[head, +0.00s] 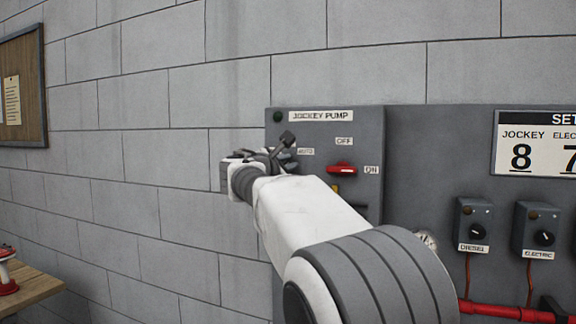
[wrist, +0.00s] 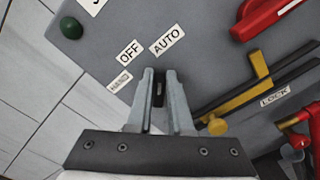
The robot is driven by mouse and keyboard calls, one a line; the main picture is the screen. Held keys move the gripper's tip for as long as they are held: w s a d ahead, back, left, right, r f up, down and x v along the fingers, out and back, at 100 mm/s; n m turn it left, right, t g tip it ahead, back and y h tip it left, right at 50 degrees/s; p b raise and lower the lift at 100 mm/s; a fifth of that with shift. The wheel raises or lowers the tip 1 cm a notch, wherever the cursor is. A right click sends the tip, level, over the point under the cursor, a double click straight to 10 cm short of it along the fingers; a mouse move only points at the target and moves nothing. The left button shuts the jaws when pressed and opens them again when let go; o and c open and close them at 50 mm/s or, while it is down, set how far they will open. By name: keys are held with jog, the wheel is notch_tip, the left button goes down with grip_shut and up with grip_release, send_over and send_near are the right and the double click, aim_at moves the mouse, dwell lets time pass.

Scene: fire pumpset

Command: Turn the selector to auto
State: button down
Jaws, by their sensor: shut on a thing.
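The grey jockey pump panel (head: 374,125) is on the block wall, in the middle of the head view. In the wrist view the selector (wrist: 158,94) shows as a small dark piece between my fingers, mostly hidden by them. My gripper (wrist: 160,74) is shut on it, with its fingertips just below the labels. The AUTO label (wrist: 167,41) is above and slightly right of the fingertips, the OFF label (wrist: 130,50) is up and left, and the HAND label (wrist: 120,82) is to the left. I cannot tell exactly where the selector points. My arm hides it in the head view.
A red handle (head: 342,169) sits right of my gripper, near an ON label (head: 371,170). A yellow lever (wrist: 246,88) is close to the right finger. A green lamp (head: 277,117) is at the panel's top left. Diesel (head: 473,226) and electric (head: 538,231) boxes stand farther right.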

jog(key=c, duration=0.8)
grip_release()
jog(key=b+v, duration=0.3)
jog(key=v, duration=1.4)
jog(key=shift+s+a, duration=0.1)
jog(key=shift+s, duration=0.15)
